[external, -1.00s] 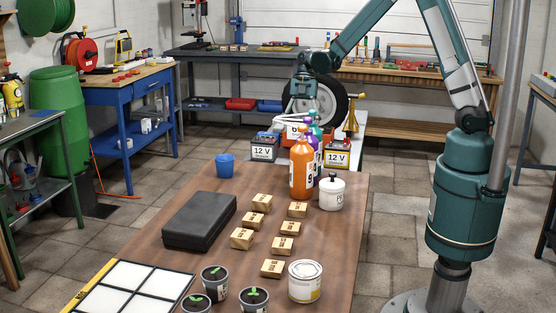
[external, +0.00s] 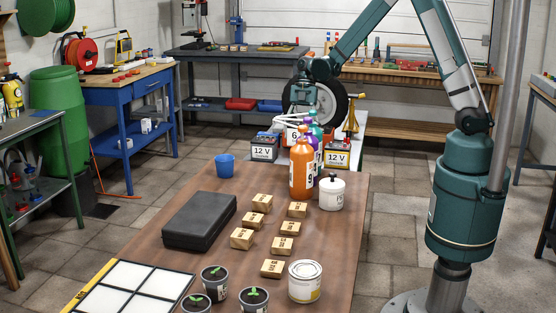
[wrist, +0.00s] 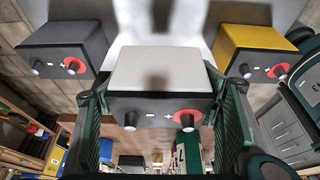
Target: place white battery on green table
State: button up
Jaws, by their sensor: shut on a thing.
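The white battery (wrist: 160,70) has a pale top, a dark front face and two terminals, one ringed in red. In the wrist view it sits between the two green fingers of my gripper (wrist: 161,98), which is shut on it. In the external view my gripper (external: 303,97) is at the far end of the brown table, behind the bottles. The battery is mostly hidden there. The green table (external: 40,122) stands at the left edge of the external view, well away from my gripper.
A grey 12 V battery (external: 264,150) stands left of my gripper and a yellow one (wrist: 255,45) right of it. Orange (external: 302,168) and purple bottles stand in front. A black case (external: 199,220), small boxes and pots occupy the brown table (external: 140,250). A green barrel (external: 60,110) is behind the green table.

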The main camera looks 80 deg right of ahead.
jog(key=shift+f+b, duration=0.4)
jog(key=shift+f, duration=1.7)
jog(key=shift+f, duration=0.1)
jog(key=shift+f+b, duration=0.5)
jog(key=shift+f, duration=1.25)
jog(key=shift+f, duration=0.15)
jog(key=o, duration=1.5)
jog(key=shift+r, duration=0.2)
jog(key=p+v, duration=0.2)
jog(key=v, duration=1)
jog(key=shift+f, duration=0.1)
